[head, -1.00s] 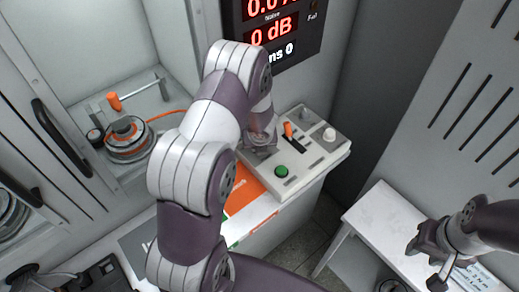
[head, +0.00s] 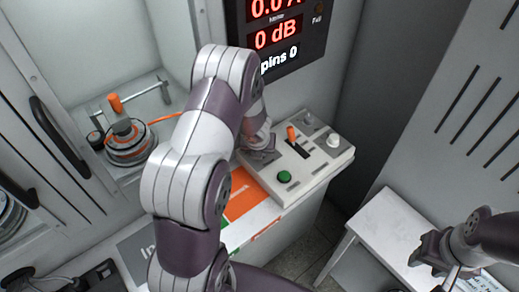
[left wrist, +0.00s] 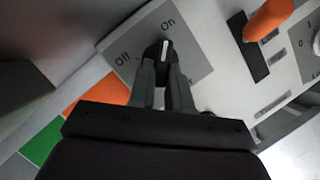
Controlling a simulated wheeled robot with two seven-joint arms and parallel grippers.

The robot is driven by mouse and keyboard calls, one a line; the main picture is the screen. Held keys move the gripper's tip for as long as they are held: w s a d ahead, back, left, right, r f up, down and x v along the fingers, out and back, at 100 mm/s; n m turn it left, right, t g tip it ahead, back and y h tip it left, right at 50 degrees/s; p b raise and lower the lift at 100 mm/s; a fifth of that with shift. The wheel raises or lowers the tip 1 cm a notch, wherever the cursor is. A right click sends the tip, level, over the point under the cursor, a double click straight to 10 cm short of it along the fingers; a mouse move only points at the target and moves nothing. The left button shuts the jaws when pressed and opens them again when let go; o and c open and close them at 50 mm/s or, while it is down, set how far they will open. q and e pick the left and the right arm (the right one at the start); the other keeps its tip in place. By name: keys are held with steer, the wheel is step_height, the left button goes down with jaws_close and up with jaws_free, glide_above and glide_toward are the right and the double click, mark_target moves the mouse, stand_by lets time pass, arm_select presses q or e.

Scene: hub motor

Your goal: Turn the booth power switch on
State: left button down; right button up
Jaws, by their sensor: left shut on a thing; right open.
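The booth power switch (left wrist: 164,48) is a black rotary knob with a white line on a grey plate marked Off and On. In the left wrist view its white line points up toward the On label. My left gripper (left wrist: 164,72) is shut on the knob. In the head view my left gripper (head: 258,148) is at the left end of the control panel (head: 318,166), and my arm hides the knob there. My right gripper (head: 432,258) is open and empty, over the small white table at the lower right.
The panel also carries an orange-handled lever (head: 292,134), a green button (head: 284,176) and a white knob (head: 333,140). A display (head: 275,35) with red digits hangs behind. A motor fixture (head: 128,140) stands in the booth at left. The white table (head: 385,222) is at right.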

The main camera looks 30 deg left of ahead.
arm_select(q)
steer(key=c, duration=1.1)
jaws_free()
steer(key=shift+o, duration=0.2)
steer(key=shift+r, duration=0.35)
steer(key=p+v, duration=0.2)
steer(key=v, duration=0.3)
steer(key=shift+s+d+f, duration=0.1)
steer(key=shift+s+f, duration=0.05)
steer(key=shift+s+d+f+b, duration=0.25)
steer(key=shift+s+b, duration=0.2)
steer(key=shift+b, duration=0.15)
steer(key=shift+s+d+f+b, duration=0.1)
steer(key=shift+s+f+b, duration=0.2)
steer(key=shift+s+b, duration=0.2)
steer(key=s+d+b, duration=0.3)
steer(key=s, duration=0.6)
steer(key=shift+d+r, duration=0.3)
